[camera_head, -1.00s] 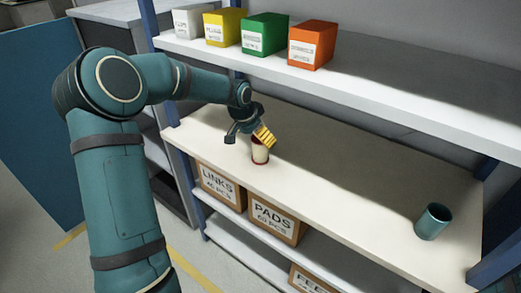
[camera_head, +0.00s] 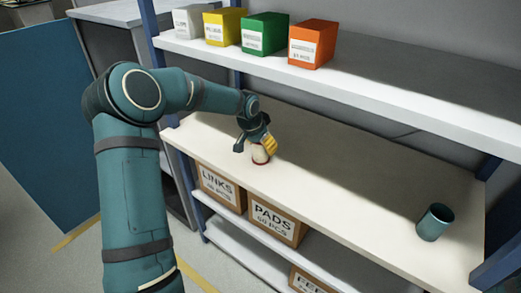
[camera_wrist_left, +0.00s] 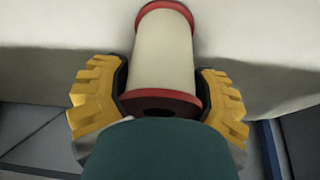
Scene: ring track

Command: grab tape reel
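The tape reel (camera_head: 260,159), a cream cylinder with red rims, stands on the middle shelf (camera_head: 340,190) near its front edge. In the left wrist view the reel (camera_wrist_left: 163,52) lies between the two yellow ridged fingers of my left gripper (camera_wrist_left: 162,85). A narrow gap shows between each fingertip and the cream body, so the gripper looks open around it. In the head view my left gripper (camera_head: 256,145) is over the reel and hides its upper part. My right gripper is not in view.
A teal cup (camera_head: 435,222) stands at the right end of the middle shelf. White, yellow, green and orange (camera_head: 312,44) bins line the upper shelf (camera_head: 400,85). Labelled cartons (camera_head: 277,221) sit below. The shelf between reel and cup is clear.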

